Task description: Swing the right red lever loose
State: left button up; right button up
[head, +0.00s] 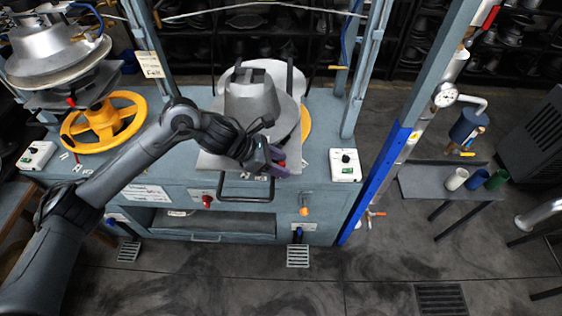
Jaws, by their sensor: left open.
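My left gripper (276,163) reaches in from the left, in front of the right press's metal hat mold (251,97), just above the bench's front edge. It is open. A small red part (283,163) shows right at its fingers; it may be the tip of the right red lever, but the gripper hides most of it. I cannot tell whether they touch. A similar red tip (71,101) shows on the left press. My right gripper is not in view.
A yellow handwheel (104,122) stands on the left. A white control box (345,165) sits on the bench right of the gripper. A black bar handle (246,188) is below it. A blue-grey post stands further right. A small side table holds several cups.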

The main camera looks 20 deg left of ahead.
pick_arm(q)
jog(key=shift+w+d+f, duration=0.15)
jog(key=shift+d+f, duration=0.1)
grip_shut()
